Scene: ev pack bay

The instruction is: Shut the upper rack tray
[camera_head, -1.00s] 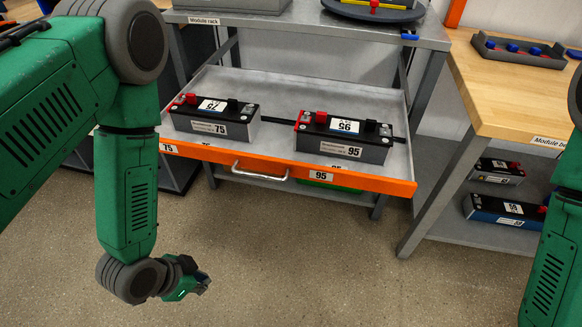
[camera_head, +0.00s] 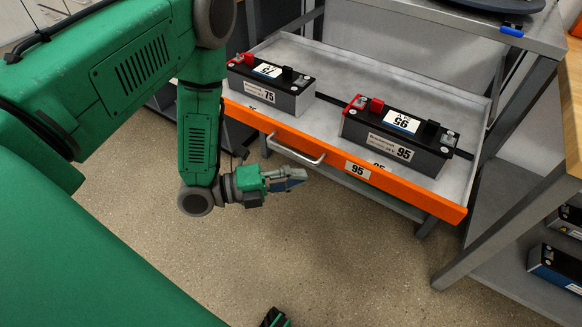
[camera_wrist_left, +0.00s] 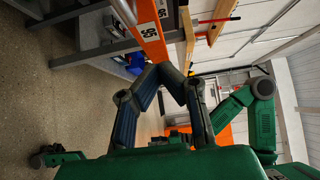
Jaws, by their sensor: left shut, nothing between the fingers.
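The upper rack tray (camera_head: 445,207) is pulled out from the module rack. It has an orange front edge and a silver bar handle (camera_head: 296,151). A module marked 75 (camera_head: 290,100) and a module marked 95 (camera_head: 392,150) lie in it. My left gripper (camera_head: 294,177) is shut and empty, in front of the tray and a little below the handle, apart from it. In the left wrist view its two fingers (camera_wrist_left: 160,72) meet near the orange tray front (camera_wrist_left: 150,35).
The rack's top shelf (camera_head: 500,30) is above the tray. A wooden-topped bench (camera_head: 525,190) stands close at the right, with modules on its lower shelf (camera_head: 560,265). The floor (camera_head: 350,260) in front of the tray is open.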

